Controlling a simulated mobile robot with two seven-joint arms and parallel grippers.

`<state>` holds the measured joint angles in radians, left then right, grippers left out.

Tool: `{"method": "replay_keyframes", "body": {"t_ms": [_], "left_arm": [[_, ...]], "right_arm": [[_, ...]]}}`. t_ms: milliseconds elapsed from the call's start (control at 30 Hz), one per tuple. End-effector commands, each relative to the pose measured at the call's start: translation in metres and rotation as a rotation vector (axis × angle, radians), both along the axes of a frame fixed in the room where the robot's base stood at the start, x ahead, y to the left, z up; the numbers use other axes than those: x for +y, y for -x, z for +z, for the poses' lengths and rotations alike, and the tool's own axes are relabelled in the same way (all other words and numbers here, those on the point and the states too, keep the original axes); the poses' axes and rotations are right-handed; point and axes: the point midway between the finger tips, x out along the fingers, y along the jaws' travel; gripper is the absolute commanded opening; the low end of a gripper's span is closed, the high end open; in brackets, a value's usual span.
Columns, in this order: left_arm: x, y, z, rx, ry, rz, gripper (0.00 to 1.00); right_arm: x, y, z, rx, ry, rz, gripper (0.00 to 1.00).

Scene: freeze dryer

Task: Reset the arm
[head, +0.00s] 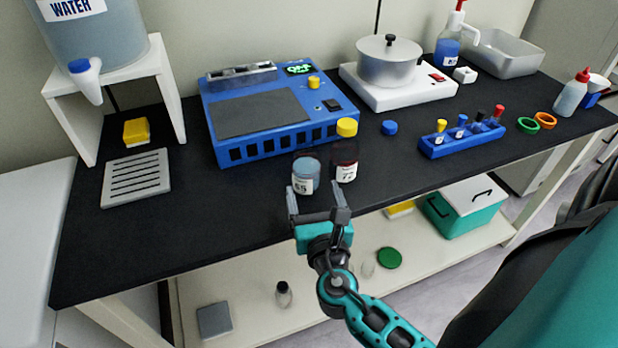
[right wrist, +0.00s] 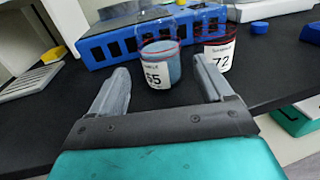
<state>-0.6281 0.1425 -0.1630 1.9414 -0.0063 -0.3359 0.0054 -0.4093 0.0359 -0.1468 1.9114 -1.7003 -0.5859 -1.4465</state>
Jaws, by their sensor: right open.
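My right gripper (head: 318,203) is open and empty over the front edge of the black bench. In the right wrist view its two fingers (right wrist: 165,88) are spread wide with nothing held between them. A jar labelled 65 with blue contents (head: 305,177) stands upright on the bench just beyond the fingertips; it also shows in the right wrist view (right wrist: 160,68). A jar labelled 72 with dark red contents (head: 345,166) stands beside it to the right, also in the right wrist view (right wrist: 217,54). My left gripper is not in view.
A blue machine (head: 265,110) stands behind the jars. A pot on a white hotplate (head: 390,65) and a blue tube rack (head: 462,138) are to the right. A slotted tray (head: 137,180) lies at left. The front-left bench top (head: 200,235) is clear.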

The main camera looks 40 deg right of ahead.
Motion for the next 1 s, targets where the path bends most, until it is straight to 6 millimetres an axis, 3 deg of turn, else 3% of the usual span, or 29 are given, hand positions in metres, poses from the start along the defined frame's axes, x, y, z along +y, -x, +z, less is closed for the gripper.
{"method": "replay_keyframes", "body": {"t_ms": [200, 800, 900, 1000], "left_arm": [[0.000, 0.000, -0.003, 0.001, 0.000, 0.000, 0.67], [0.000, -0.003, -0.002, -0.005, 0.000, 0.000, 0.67], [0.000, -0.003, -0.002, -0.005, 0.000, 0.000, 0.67], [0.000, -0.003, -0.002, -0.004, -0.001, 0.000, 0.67]], "right_arm": [[0.008, 0.017, 0.000, 0.000, 0.000, 0.000, 0.80], [0.008, 0.019, 0.000, -0.002, -0.008, -0.003, 0.80], [0.001, 0.022, 0.002, -0.027, -0.088, -0.036, 0.80], [-0.014, 0.030, 0.002, -0.085, -0.293, -0.118, 0.80]]}}
